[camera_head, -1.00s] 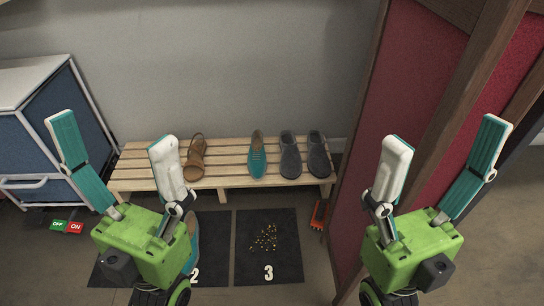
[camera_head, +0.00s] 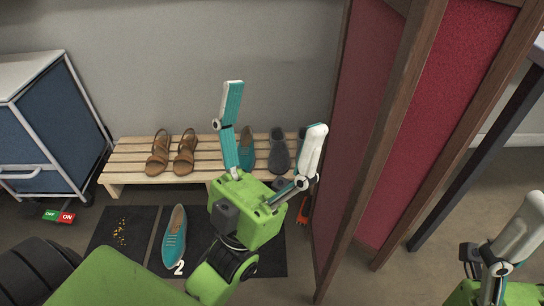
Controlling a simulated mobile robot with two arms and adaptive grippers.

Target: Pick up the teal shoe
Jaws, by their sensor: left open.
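One teal shoe (camera_head: 174,236) lies alone on the dark mat marked 2, toe toward the camera, left of my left gripper. A second teal shoe (camera_head: 247,151) stands on the slatted wooden bench (camera_head: 120,165), partly hidden by a finger of my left gripper. My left gripper (camera_head: 275,106) is open and empty, its fingers spread up across the view of the bench's right part. It touches neither shoe as far as I can see. My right gripper (camera_head: 517,232) is cut off at the lower right corner. Only one finger shows clearly.
Brown sandals (camera_head: 157,155) and grey shoes (camera_head: 279,153) stand on the bench. Golden bits (camera_head: 120,232) lie on the left mat. A red folding screen (camera_head: 360,130) stands right. An orange brush (camera_head: 304,209) lies by it. A blue cabinet (camera_head: 35,130) stands left.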

